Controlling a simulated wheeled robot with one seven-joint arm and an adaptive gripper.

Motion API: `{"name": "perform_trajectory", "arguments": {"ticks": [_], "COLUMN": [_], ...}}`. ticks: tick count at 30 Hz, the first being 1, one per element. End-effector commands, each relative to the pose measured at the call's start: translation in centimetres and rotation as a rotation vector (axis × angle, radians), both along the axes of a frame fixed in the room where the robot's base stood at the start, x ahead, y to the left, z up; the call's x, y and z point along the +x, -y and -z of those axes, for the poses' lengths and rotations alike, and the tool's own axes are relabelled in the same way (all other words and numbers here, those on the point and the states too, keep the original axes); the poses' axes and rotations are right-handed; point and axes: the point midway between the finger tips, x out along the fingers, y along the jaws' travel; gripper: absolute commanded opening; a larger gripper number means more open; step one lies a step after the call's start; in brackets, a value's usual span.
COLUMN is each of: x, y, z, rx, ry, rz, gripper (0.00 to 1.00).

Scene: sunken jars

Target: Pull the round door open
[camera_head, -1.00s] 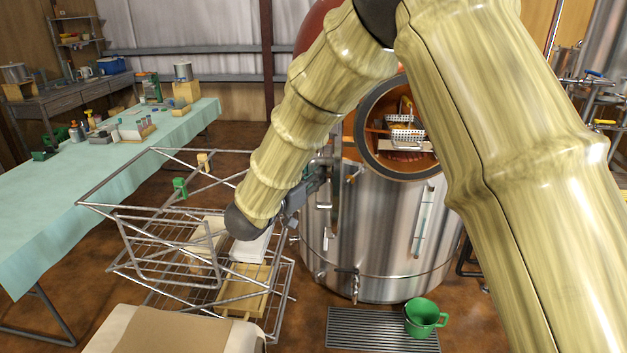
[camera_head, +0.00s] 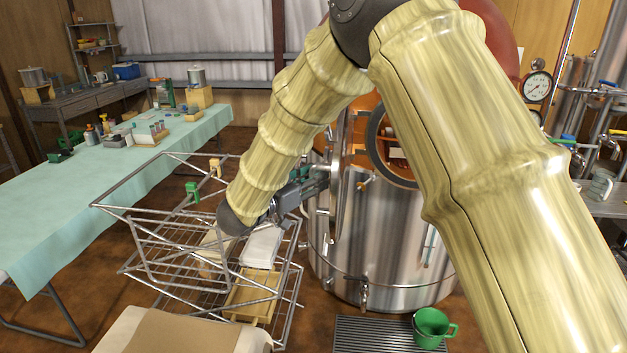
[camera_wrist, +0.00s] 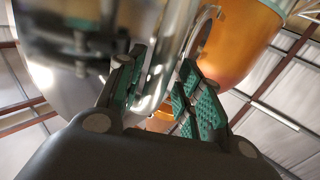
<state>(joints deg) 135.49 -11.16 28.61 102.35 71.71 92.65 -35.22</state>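The steel vessel (camera_head: 385,255) has a round opening with a dark rim (camera_head: 376,150), partly hidden behind my arm. The round door (camera_head: 337,190) seems to stand out from the left side of this opening, seen nearly edge-on, so it looks ajar. My gripper (camera_head: 318,184) is at the door's left side. In the wrist view, my gripper's (camera_wrist: 164,62) green-padded fingers are spread, with a shiny metal edge (camera_wrist: 158,85) showing between them. I cannot tell whether either finger touches it.
A wire rack (camera_head: 150,235) with a white item and a wooden tray stands just left of and below my gripper. A green mug (camera_head: 431,328) is on a floor grate (camera_head: 375,335). A long cloth-covered table (camera_head: 90,215) is at left. A pressure gauge (camera_head: 537,87) is at right.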

Motion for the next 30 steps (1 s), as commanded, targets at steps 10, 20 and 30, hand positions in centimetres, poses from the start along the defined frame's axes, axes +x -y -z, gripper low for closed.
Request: {"name": "perform_trajectory", "arguments": {"ticks": [10,20,30], "x": [0.0,-1.0,-5.1], "y": [-0.3,-1.5,-5.9], "z": [-0.1,0.0,0.1], "rx": [0.0,0.0,0.001], "ry": [0.003,0.0,-0.001], "rz": [-0.003,-0.006,-0.005], "gripper": [0.41,0.41,0.41]}}
